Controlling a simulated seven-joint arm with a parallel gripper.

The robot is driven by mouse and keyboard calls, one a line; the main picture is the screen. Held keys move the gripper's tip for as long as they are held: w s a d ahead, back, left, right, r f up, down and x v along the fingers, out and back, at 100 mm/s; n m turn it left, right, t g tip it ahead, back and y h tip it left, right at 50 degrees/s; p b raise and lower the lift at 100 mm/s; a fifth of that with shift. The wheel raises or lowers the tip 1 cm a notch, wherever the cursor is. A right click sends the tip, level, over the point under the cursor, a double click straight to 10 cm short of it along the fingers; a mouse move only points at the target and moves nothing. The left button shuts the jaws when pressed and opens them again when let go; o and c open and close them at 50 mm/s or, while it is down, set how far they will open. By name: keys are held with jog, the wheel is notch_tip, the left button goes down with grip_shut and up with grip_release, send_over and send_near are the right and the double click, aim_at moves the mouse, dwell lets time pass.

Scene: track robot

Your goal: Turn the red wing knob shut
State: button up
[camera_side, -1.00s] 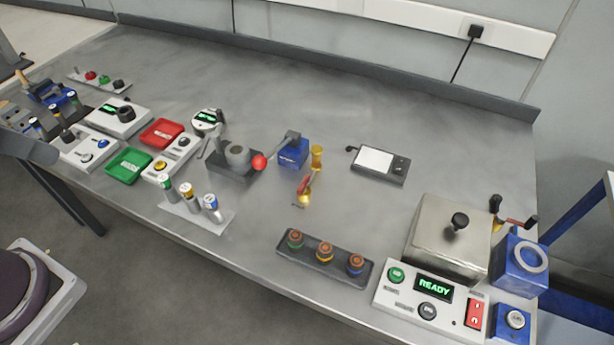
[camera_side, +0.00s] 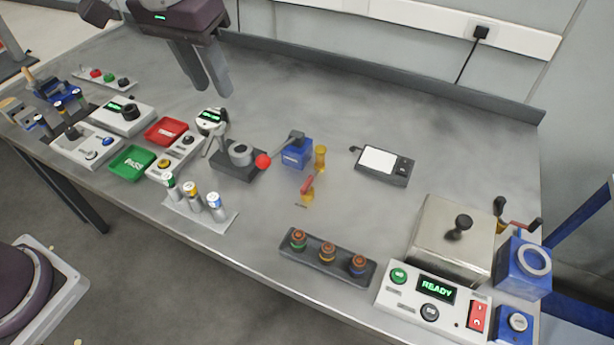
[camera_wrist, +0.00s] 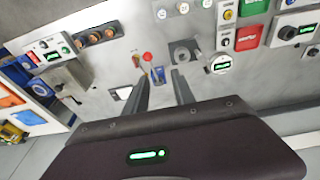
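The red wing knob (camera_side: 306,184) sits on a small brass valve (camera_side: 309,196) near the middle of the bench, just right of a red ball on a lever. Another brass piece (camera_side: 320,158) stands behind it. In the wrist view the red and brass knob (camera_wrist: 136,61) shows small, left of my fingers. Its exact angle is too small to read. My gripper (camera_side: 211,93) is above the back left of the bench, well apart from the knob. Its two fingers (camera_wrist: 160,78) are spread with nothing between them.
A lever press (camera_side: 238,165) with a red ball (camera_side: 263,161) and a blue box (camera_side: 296,153) stand close left of the knob. A scale (camera_side: 382,163) is to the right. A dark rack (camera_side: 328,258) lies in front. The bench behind is clear.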

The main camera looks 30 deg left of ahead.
jog(key=w+d+f+g, duration=0.1)
jog(key=w+d+f, duration=0.3)
jog(key=w+f, duration=0.15)
jog(key=g, duration=0.1)
send_over(307, 182)
notch_tip(307, 182, down, 13)
jog(key=shift+f, duration=0.2)
notch_tip(307, 182, down, 6)
jog(key=shift+f, duration=0.55)
grip_shut()
